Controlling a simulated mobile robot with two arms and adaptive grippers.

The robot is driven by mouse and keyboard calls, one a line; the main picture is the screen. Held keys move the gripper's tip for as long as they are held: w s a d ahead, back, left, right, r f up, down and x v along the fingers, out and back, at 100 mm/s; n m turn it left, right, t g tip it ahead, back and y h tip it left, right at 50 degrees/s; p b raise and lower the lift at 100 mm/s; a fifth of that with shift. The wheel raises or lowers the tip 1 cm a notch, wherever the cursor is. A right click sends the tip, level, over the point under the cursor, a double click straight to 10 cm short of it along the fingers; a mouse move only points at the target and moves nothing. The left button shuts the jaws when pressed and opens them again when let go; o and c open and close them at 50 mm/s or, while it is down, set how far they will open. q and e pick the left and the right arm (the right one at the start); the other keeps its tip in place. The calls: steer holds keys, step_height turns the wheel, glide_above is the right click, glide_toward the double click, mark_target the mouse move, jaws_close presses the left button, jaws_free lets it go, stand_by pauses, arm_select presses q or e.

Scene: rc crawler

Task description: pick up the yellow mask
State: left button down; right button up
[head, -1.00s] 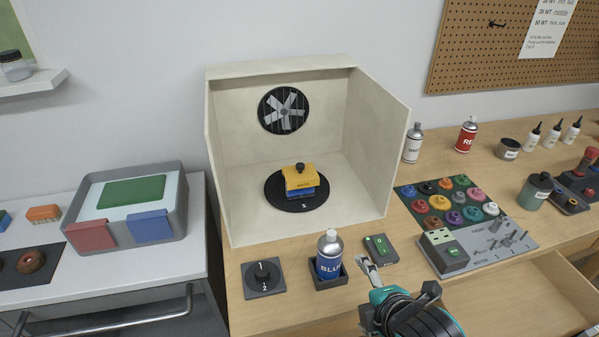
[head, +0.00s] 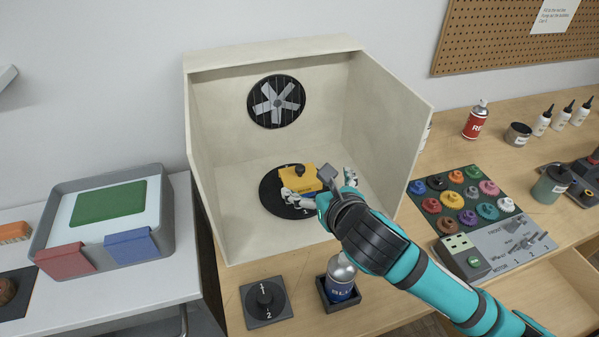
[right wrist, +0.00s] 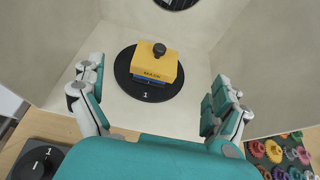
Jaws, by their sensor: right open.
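The yellow mask (head: 301,179) is a block with a black knob on top. It sits over a blue piece on the round black turntable (head: 272,196) inside the cream booth. In the right wrist view the mask (right wrist: 155,66) lies ahead of and between my open fingers, with the turntable (right wrist: 124,76) under it. My right gripper (head: 322,186) reaches into the booth from the right, fingers spread around the near side of the mask. It also shows in the right wrist view (right wrist: 157,103), empty. My left gripper is out of view.
The booth's right wall (head: 392,133) stands close beside my right arm. The blue spray can (head: 340,279) stands below my arm. A dial (head: 265,301) is at the front left. A gear tray (head: 465,195) lies at right.

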mark_target(302, 171)
steer(key=x, duration=0.6)
steer(key=shift+p, duration=0.3)
steer(key=shift+x, duration=1)
steer(key=shift+w+a+f, duration=0.1)
steer(key=shift+w, duration=0.2)
steer(key=p+x, duration=0.1)
steer(key=x, duration=0.2)
steer(key=shift+w+f, duration=0.25)
steer(key=shift+w, duration=0.05)
steer(key=shift+w+a+f, duration=0.15)
steer(key=shift+w+a, duration=0.05)
steer(key=shift+w, duration=0.05)
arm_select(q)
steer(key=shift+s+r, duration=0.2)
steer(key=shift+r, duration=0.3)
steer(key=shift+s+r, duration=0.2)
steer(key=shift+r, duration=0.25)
arm_select(e)
steer(key=shift+d, duration=0.1)
steer(key=shift+c, duration=0.3)
steer(key=c, duration=1.5)
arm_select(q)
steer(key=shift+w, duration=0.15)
